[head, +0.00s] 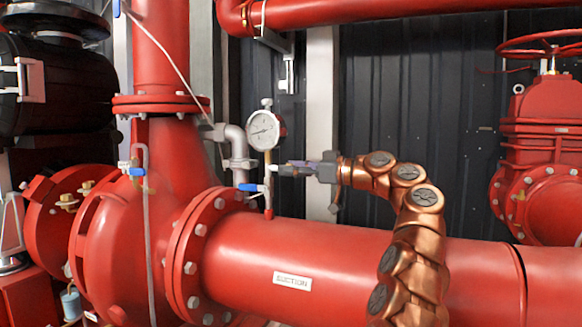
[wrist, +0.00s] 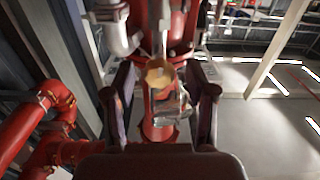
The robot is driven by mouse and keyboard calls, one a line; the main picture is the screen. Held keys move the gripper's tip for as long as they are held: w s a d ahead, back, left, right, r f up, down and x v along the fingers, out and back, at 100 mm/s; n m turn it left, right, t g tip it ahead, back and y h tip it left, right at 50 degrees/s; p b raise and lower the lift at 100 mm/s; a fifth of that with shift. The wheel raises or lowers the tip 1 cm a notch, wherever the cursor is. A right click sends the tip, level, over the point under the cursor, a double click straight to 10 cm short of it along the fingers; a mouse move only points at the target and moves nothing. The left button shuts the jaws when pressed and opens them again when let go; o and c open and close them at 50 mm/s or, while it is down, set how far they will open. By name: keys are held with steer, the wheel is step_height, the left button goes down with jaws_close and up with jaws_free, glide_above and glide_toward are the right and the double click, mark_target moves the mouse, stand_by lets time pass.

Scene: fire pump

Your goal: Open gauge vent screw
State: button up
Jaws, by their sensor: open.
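The pressure gauge (head: 264,130) has a white round dial and stands upright above the red suction pipe (head: 350,252). Below it is a brass stem (head: 267,158) and a valve with a blue lever (head: 249,187). My gripper (head: 285,169) comes in from the right, just beside this stem below the dial. In the wrist view my gripper (wrist: 161,100) is open, its two dark fingers spread on either side of a brass fitting (wrist: 160,74) and a silvery part (wrist: 172,106). I cannot tell for sure which small part is the vent screw, or whether a finger touches anything.
A grey elbow pipe (head: 237,143) stands left of the gauge. A thin hose (head: 172,62) runs down from upper left towards it. A red valve with a handwheel (head: 543,48) is at the right. A dark ribbed wall (head: 400,100) is behind. Open floor (wrist: 265,125) shows in the wrist view.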

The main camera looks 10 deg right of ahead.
steer(key=v, duration=1.1)
steer(key=shift+s+d, duration=0.15)
